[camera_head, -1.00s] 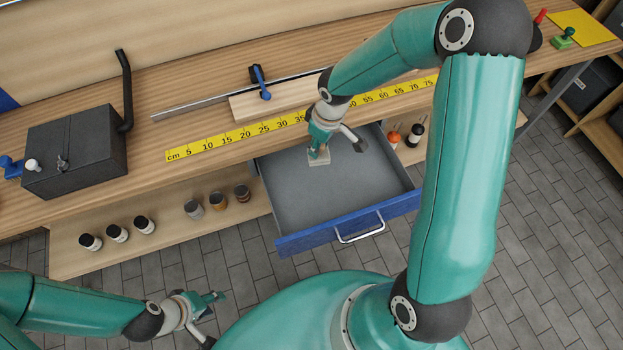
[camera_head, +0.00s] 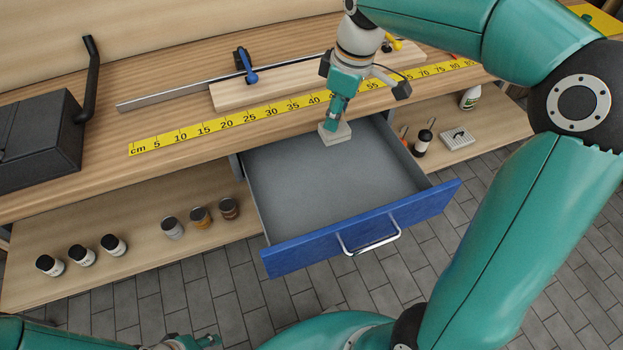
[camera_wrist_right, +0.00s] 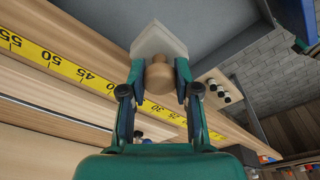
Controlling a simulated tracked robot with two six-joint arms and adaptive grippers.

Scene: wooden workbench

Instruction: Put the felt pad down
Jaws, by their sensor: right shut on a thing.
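The felt pad (camera_head: 336,134) is a pale square block seen at the back of the open blue drawer (camera_head: 360,229), by the bench's front edge. In the right wrist view the pad (camera_wrist_right: 158,40) has a round wooden knob (camera_wrist_right: 159,76) on it. My right gripper (camera_head: 334,118) is shut on the knob; its two fingers (camera_wrist_right: 159,83) lie on either side of it. I cannot tell whether the pad touches the drawer or hangs above it. My left gripper (camera_head: 196,343) is cut off at the bottom edge, and its jaws are not clear.
The drawer's grey floor (camera_head: 335,185) is bare. A yellow tape measure (camera_head: 235,122) runs along the bench, with a wooden board (camera_head: 285,90) and metal bar (camera_head: 180,95) behind. Several jars (camera_head: 200,217) stand on the lower shelf. A dark box (camera_head: 40,140) sits on the left.

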